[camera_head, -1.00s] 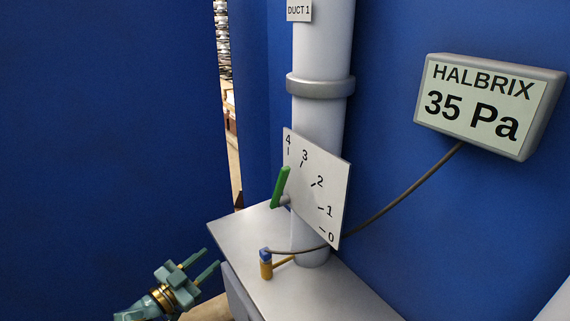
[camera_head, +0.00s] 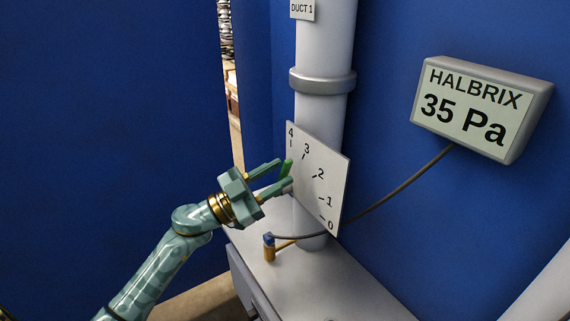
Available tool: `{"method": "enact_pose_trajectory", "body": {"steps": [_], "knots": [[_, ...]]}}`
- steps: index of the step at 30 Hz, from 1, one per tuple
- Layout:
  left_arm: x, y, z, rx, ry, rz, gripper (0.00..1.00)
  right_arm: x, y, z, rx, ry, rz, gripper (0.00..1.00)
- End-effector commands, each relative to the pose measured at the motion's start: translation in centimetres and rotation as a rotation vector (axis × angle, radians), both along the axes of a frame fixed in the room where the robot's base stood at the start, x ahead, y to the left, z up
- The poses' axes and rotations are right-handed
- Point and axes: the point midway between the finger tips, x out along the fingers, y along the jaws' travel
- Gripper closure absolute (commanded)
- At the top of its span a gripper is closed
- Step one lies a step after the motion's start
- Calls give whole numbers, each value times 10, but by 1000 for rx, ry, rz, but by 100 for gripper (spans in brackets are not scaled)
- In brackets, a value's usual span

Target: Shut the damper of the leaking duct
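The white vertical duct labelled DUCT 1 (camera_head: 319,110) stands on a grey cabinet top. A white dial plate (camera_head: 318,190) with marks 0 to 4 is on its front. The pressure gauge marked HALBRIX (camera_head: 478,108) reads 35 Pa. My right gripper is not in view.
A cable (camera_head: 400,188) runs from the gauge to a small brass fitting with a blue cap (camera_head: 269,246) at the duct's foot. The grey cabinet top (camera_head: 330,275) is otherwise bare. Blue walls enclose the place, with a narrow gap at the back left.

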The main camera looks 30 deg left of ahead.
Motion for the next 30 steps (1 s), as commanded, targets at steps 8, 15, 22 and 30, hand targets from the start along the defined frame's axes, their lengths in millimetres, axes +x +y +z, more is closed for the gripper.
{"method": "enact_pose_trajectory", "body": {"steps": [8,15,22,30], "knots": [[19,-15,9,0,1,1,67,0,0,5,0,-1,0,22],[20,-16,9,1,0,2,67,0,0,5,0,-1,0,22],[20,-16,9,1,0,1,100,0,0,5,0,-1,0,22],[18,-18,8,23,-11,0,100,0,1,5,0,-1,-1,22]]}}
